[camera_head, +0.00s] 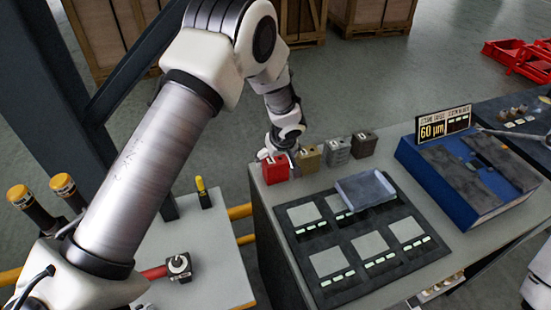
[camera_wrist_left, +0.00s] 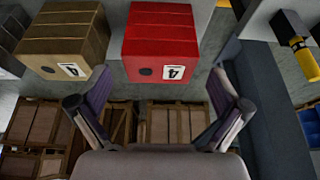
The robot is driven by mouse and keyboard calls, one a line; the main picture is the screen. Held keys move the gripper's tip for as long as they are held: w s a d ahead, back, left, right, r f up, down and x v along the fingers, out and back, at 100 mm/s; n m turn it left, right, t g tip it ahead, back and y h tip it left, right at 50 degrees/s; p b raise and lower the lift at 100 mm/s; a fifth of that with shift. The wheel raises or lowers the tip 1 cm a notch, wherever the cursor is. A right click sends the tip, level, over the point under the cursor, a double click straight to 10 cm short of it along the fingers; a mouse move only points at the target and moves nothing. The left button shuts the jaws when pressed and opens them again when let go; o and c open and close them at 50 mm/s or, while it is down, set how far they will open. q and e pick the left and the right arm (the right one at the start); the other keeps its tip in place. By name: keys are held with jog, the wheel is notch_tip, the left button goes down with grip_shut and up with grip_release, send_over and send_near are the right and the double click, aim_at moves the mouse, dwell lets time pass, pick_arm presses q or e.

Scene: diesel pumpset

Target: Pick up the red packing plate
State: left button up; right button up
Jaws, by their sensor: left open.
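The red packing plate (camera_head: 275,168) is a red block at the left end of a row of similar blocks on the back left of the grey bench. In the left wrist view the red packing plate (camera_wrist_left: 160,42) shows a round hole and a white label with a 4. My left gripper (camera_head: 285,150) is right by it in the head view, partly hidden by its own wrist. In the left wrist view its two fingers (camera_wrist_left: 160,95) are spread wide, with nothing between them; the red plate is beyond the fingertips. I cannot tell whether they touch. My right gripper does not show.
An olive block (camera_head: 308,159) stands close beside the red one, then a grey block (camera_head: 336,152) and a dark block (camera_head: 364,144). A black tray (camera_head: 302,255) with grey plates lies in front. A blue case (camera_head: 465,178) stands right. Wooden crates (camera_head: 120,35) stand behind.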

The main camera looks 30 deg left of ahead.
aim_at(276, 161)
pick_arm(q)
jog(key=shift+f, duration=0.25)
jog(key=shift+c, duration=1.1)
jog(key=c, duration=1.4)
jog(key=shift+w, duration=0.1)
jog(key=shift+r, duration=0.1)
jog(key=shift+r, duration=0.5)
notch_tip(276, 161, up, 17)
jog(key=b, duration=0.3)
jog(key=shift+f, duration=0.1)
